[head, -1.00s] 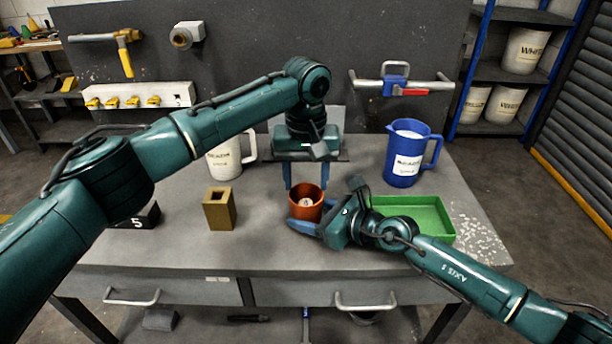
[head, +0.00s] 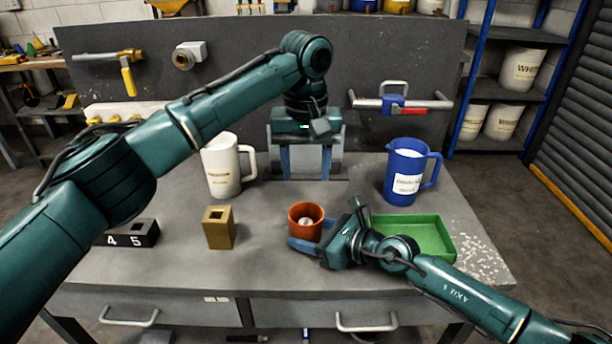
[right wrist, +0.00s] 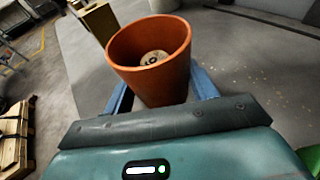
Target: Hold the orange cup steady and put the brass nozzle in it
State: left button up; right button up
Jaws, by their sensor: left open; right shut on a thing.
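The orange cup (head: 294,224) stands upright on the workbench. My right gripper (head: 305,243) is shut on it low down, with a blue finger on either side in the right wrist view (right wrist: 165,95). A small pale tan round piece with a dark centre, seemingly the brass nozzle (head: 307,221), lies inside the cup; it also shows at the bottom in the right wrist view (right wrist: 154,58). My left gripper (head: 307,174) is open and empty, fingers pointing down, above and behind the cup and clear of it.
A brass-coloured block with a square hole (head: 219,229) stands left of the cup. A green tray (head: 440,239) lies to the right. A white jug (head: 221,170) and a blue jug (head: 402,172) stand behind. A black numbered block (head: 140,233) is at left.

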dwell(0.3)
jog(key=o, duration=0.8)
jog(key=shift+d, duration=0.1)
